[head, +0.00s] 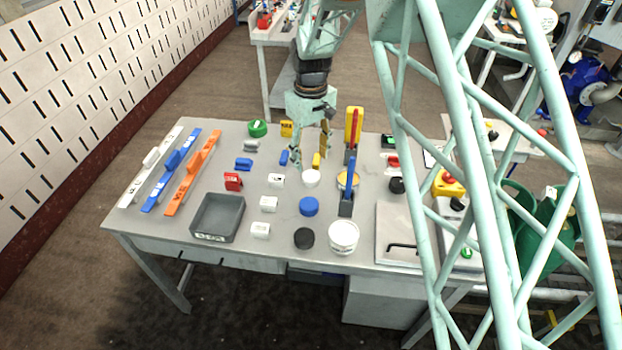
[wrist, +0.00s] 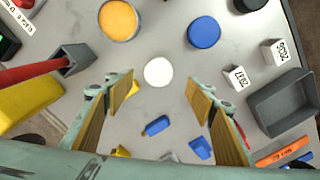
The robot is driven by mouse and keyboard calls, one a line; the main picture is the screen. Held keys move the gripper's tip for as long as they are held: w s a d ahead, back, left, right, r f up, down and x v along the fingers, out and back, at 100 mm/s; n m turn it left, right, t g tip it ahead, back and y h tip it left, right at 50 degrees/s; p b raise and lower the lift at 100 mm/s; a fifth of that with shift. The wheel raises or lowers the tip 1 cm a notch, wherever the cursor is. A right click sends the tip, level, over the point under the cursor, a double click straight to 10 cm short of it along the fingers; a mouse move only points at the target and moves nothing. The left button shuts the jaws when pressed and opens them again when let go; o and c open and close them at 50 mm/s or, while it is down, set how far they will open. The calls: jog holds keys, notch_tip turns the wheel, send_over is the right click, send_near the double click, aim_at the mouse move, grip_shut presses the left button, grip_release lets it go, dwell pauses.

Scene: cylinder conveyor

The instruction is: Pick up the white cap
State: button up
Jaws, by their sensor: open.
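The white cap (head: 311,177) lies flat on the grey table among small blocks and other caps. In the wrist view it shows as a white disc (wrist: 158,71), between the fingers' lines and a little beyond their tips. My gripper (head: 311,152) hangs above the table on the far side of the cap in the head view. In the wrist view my gripper (wrist: 158,95) has its two tan-padded fingers wide apart with nothing between them. The gap between the fingertips and the cap is hard to judge.
A blue cap (head: 309,206), an orange-yellow round piece (wrist: 119,19) and a grey holder with a blue handle (head: 346,200) stand close to the cap. A white tub (head: 343,236), black cap (head: 304,238) and grey bin (head: 218,217) sit near the front edge.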

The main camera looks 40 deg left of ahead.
aim_at(312, 176)
jog(key=shift+f, duration=1.45)
jog(key=shift+w+d+f+b, duration=0.15)
jog(key=shift+f+b, duration=0.45)
jog(key=shift+f, duration=2)
jog(key=shift+c, duration=0.4)
jog(key=c, duration=0.8)
